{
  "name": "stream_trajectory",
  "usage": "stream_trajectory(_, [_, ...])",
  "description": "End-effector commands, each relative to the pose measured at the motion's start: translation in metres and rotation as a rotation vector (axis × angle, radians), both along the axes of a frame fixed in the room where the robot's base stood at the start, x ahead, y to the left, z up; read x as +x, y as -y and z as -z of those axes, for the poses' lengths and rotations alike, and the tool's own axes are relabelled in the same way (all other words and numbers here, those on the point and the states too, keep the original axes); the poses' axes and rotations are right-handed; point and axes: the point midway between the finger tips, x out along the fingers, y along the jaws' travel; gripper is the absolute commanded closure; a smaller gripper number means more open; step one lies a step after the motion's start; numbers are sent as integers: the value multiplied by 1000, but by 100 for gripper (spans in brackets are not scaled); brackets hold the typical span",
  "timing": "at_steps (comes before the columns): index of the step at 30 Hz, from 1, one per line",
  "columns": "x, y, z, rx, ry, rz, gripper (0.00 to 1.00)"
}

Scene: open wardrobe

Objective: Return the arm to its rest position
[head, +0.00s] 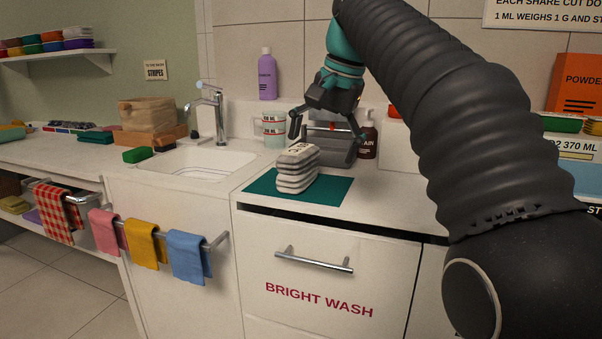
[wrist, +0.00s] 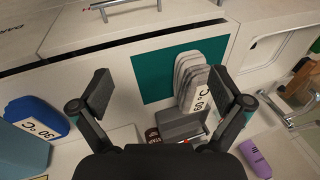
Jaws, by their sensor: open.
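My gripper (head: 326,122) hangs from my arm above the counter in the head view, its fingers apart and nothing between them. In the wrist view its two fingers (wrist: 167,100) are spread wide. A striped grey and white folded stack (head: 296,168) lies on the teal mat (head: 335,190), below and a little left of the gripper. In the wrist view the stack (wrist: 189,78) shows near the right finger, with a "60 °C" label beside it. Whether the finger clears the stack is hard to tell.
A grey caddy (head: 340,150) stands behind the stack, close to the gripper. A brown bottle (head: 368,138), a purple bottle (head: 267,75) and cups (head: 272,130) stand nearby. The sink (head: 190,160) and tap (head: 215,110) lie left. A drawer handle (head: 313,262) sticks out below.

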Motion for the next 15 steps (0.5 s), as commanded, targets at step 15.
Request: stream_trajectory(15, [-111, 72, 98, -147, 171, -128, 0])
